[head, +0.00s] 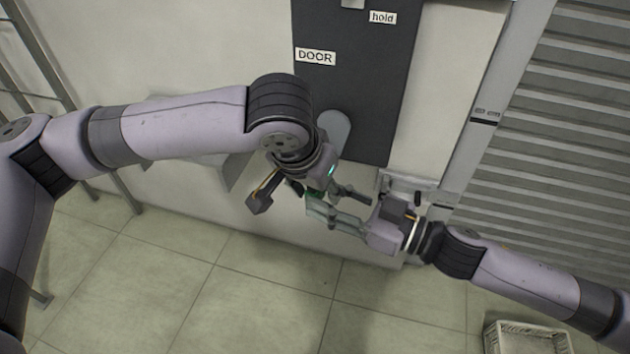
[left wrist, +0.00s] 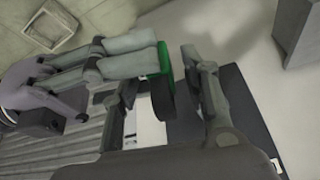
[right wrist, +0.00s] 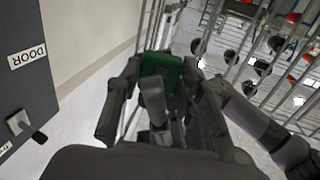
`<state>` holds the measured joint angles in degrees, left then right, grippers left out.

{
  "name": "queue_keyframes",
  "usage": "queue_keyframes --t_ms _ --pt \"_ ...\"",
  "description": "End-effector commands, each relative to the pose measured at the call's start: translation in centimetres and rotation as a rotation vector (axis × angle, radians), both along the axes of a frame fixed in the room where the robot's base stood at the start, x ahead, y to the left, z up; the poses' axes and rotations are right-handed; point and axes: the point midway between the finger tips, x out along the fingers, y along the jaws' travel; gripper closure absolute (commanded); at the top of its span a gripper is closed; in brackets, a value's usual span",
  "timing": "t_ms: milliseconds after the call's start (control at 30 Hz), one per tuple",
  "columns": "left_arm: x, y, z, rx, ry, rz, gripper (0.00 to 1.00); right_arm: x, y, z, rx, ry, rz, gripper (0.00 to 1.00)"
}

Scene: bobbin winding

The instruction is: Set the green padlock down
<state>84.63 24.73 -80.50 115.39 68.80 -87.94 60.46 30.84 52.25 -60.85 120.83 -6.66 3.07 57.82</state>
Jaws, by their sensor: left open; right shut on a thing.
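The green padlock (head: 312,192) is mostly hidden between my two grippers in the head view. In the left wrist view it shows as a green block (left wrist: 165,62) at the tips of my right gripper's fingers. It also shows in the right wrist view (right wrist: 172,74), partly covered by a grey finger. My right gripper (head: 328,213) is shut on the padlock and holds it in the air. My left gripper (head: 308,196) is open, its fingers spread to either side of the padlock. I cannot tell whether they touch it.
A dark panel (head: 352,100) with DOOR and hold labels is on the wall behind the grippers. A grey slatted shutter (head: 570,130) is at the right. A pale crate (head: 525,338) stands on the tiled floor at the lower right. The floor at lower centre is clear.

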Motion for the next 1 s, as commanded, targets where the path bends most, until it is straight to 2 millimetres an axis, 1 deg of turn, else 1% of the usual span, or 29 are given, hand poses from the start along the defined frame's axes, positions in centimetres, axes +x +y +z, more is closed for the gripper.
queue_keyframes --t_ms 167,767,933,967,1000 --pt "-0.01 -0.01 0.01 0.0 0.0 0.0 0.59 0.0 0.01 0.04 0.001 0.0 0.0 0.99" --pt "-0.08 -0.08 0.06 -0.002 0.001 -0.002 0.99 0.0 0.01 0.03 0.001 0.0 0.0 0.99" --pt "-0.13 -0.16 0.07 -0.004 0.001 -0.005 1.0 0.0 0.02 0.03 0.001 0.0 0.0 0.99" --pt "-0.13 -0.18 0.09 -0.004 0.001 -0.005 1.0 0.01 0.03 0.03 0.001 0.0 0.0 0.65" --pt "-0.15 -0.19 0.09 -0.004 0.001 -0.005 1.0 0.0 0.04 0.03 0.001 0.0 0.0 0.62"
